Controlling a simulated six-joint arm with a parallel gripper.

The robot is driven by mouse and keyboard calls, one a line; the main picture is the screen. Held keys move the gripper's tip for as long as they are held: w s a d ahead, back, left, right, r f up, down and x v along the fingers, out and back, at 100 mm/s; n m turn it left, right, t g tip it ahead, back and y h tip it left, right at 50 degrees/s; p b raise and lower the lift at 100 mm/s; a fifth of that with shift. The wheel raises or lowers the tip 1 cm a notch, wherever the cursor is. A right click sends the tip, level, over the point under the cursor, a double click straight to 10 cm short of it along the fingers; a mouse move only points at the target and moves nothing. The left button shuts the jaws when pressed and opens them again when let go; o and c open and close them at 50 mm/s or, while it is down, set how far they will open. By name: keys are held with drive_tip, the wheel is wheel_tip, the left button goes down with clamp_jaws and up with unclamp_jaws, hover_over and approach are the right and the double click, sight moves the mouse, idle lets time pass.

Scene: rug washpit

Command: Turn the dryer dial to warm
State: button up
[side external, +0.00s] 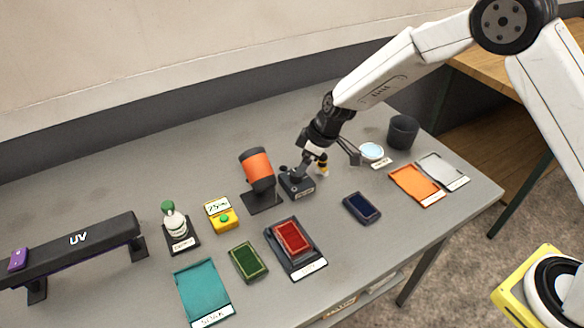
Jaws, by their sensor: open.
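The dryer (257,168) is an orange and black cylinder tilted on a dark stand, near the middle of the grey table. A small dark box (298,186) stands just right of it and appears to be the dial unit; its markings are too small to read. My gripper (327,164) points down with its jaws open, over and slightly behind the box's right side. Its left finger is close to the box's top; I cannot tell whether they touch. The gripper partly hides the top of the box, so the dial's setting cannot be seen.
A small yellow-tipped item (322,169) is close by the gripper. A dark cup (402,132) and pale round dish (372,151) stand right.

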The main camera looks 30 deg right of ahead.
drive_tip(key=shift+x, duration=2.3)
clamp_jaws()
